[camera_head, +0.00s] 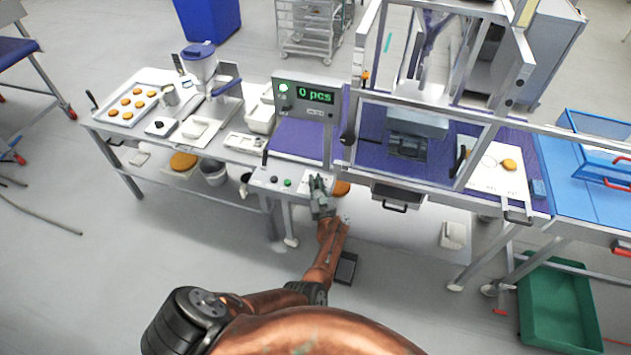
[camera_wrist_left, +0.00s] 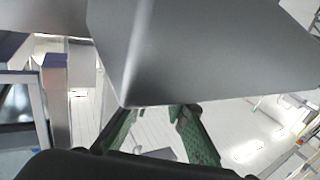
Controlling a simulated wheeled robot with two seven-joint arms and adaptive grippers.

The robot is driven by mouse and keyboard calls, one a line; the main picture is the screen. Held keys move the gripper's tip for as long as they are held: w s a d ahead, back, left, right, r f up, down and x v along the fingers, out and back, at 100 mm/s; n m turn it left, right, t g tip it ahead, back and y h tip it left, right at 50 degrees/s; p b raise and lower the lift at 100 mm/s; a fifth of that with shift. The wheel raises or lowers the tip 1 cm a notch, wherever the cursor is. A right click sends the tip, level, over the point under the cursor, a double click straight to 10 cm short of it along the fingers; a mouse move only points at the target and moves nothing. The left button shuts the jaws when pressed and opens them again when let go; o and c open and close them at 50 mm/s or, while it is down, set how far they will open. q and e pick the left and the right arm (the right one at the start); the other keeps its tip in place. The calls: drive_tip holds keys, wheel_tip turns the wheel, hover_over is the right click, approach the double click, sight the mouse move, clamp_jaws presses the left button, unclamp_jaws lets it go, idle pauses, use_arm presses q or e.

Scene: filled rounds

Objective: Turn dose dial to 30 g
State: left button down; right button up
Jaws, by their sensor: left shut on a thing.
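A light control box (camera_head: 288,185) with small buttons sits at the front of the machine. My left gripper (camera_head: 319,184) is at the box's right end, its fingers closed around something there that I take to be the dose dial. The dial itself and its scale are hidden by the fingers, so I cannot read its setting. In the left wrist view the green fingers (camera_wrist_left: 160,122) reach to the lower edge of a grey box-like body (camera_wrist_left: 205,50), which blocks the view beyond. My right gripper is not in view.
A display panel (camera_head: 303,97) reading "0 pcs" stands behind the control box. A bench at left carries a tray (camera_head: 143,91) of round patties and a scale (camera_head: 225,105). A machine frame (camera_head: 440,115) rises at right. A green crate (camera_head: 545,310) stands on the floor.

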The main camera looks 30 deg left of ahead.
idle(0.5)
use_arm(q)
drive_tip(key=c, duration=1.9)
unclamp_jaws()
drive_tip(key=shift+y, duration=0.3)
drive_tip(key=shift+a+h, duration=0.1)
drive_tip(key=shift+h, duration=0.3)
